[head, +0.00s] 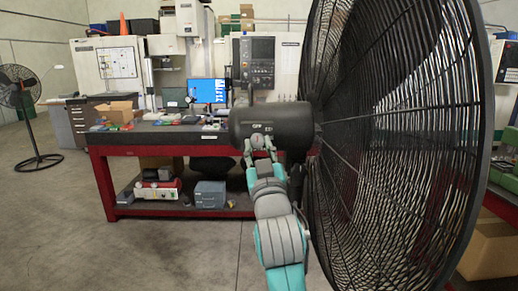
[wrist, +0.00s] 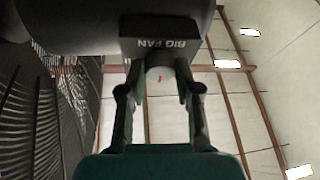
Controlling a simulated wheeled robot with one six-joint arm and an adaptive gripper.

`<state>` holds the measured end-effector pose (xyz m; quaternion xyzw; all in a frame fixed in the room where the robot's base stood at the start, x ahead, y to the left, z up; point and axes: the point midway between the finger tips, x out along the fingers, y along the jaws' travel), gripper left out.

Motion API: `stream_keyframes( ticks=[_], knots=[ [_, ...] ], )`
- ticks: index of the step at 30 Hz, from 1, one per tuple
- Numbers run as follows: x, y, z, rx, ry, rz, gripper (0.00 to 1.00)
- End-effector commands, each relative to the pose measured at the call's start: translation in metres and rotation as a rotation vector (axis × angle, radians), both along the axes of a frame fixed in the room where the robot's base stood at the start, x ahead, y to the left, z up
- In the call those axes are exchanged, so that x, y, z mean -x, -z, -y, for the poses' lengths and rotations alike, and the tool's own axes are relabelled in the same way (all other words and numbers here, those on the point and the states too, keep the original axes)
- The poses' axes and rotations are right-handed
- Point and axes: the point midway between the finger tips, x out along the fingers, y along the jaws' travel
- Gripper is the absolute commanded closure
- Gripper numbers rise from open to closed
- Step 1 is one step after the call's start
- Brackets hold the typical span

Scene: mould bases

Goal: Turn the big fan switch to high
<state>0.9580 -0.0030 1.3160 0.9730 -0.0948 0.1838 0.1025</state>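The big fan (head: 400,150) fills the right of the head view, with its dark round motor housing (head: 285,122) at mid-picture. In the wrist view, a dark box under the housing bears an upside-down BIG FAN label (wrist: 168,44). A pale round switch knob (wrist: 159,73) with a small red mark shows just below the label. My gripper (wrist: 161,88) has its fingers apart, one on each side of the knob. I cannot tell whether they touch it. In the head view, my gripper (head: 260,143) is in front of the motor housing. The switch is hidden there.
A red workbench (head: 140,150) with small items and a blue-screened monitor (head: 207,91) stands behind. Another fan (head: 20,90) stands at the far left. The big fan's wire cage is close on the right of my arm. The floor at front left is clear.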

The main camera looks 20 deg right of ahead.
Motion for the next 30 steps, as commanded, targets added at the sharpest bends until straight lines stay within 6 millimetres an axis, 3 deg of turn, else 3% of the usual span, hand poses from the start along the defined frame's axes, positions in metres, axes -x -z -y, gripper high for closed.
stream_keyframes(
  ticks=[14,30],
  knots=[
    [-0.0001,0.0000,-0.0015,-0.074,-0.002,0.023,1.00],
    [-0.0018,-0.0003,-0.0065,-0.511,0.000,0.156,1.00]
  ],
)
